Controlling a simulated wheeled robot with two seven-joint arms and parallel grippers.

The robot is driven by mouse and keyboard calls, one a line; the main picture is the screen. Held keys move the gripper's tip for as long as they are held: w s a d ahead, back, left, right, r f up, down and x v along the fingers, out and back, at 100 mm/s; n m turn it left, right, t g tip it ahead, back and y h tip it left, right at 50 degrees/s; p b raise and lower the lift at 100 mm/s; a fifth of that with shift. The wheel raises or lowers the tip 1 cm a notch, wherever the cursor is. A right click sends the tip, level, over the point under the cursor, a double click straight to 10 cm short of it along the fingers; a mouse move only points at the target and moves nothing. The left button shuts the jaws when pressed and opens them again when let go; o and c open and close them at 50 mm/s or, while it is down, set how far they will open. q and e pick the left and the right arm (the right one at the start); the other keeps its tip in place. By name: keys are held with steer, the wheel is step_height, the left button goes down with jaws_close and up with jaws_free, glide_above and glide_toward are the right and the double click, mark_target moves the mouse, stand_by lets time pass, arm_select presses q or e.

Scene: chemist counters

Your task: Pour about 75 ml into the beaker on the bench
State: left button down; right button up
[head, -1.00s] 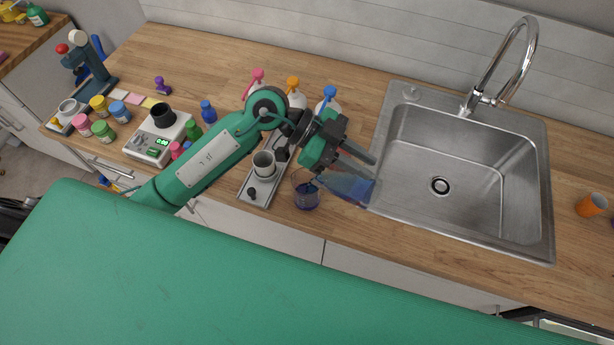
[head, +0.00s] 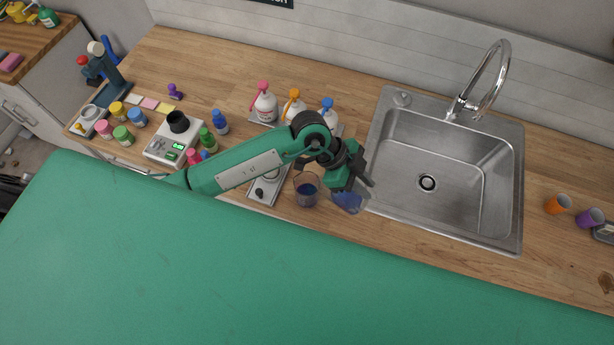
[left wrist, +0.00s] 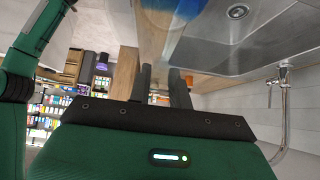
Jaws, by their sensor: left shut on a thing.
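A clear glass beaker (head: 306,190) stands on the wooden counter left of the sink, with dark blue liquid in its lower part. My left gripper (head: 358,186) is just right of it, shut on a clear glass vessel (head: 347,202) of blue liquid. The vessel is beside the beaker, near the counter's front edge, and partly hidden by the gripper. No stream between them shows. In the left wrist view, the two fingers (left wrist: 162,85) point up the picture, and the blurred blue vessel (left wrist: 190,22) shows at the top edge. My right gripper is not in view.
A hotplate-like device (head: 263,190) stands just left of the beaker, partly behind my arm. White bottles with coloured tops (head: 265,106) stand behind. The steel sink (head: 470,200) is to the right. A scale (head: 172,142) and small jars are at left.

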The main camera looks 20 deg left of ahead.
arm_select(q)
steer(key=shift+d+f+y, duration=0.35)
steer(key=shift+f+y, duration=0.1)
steer(key=shift+y, duration=0.05)
steer(key=d+f+y, duration=0.7)
steer(key=shift+s+d+y, duration=0.2)
steer(key=shift+d+y, duration=0.15)
steer(key=shift+y, duration=0.05)
stand_by(0.4)
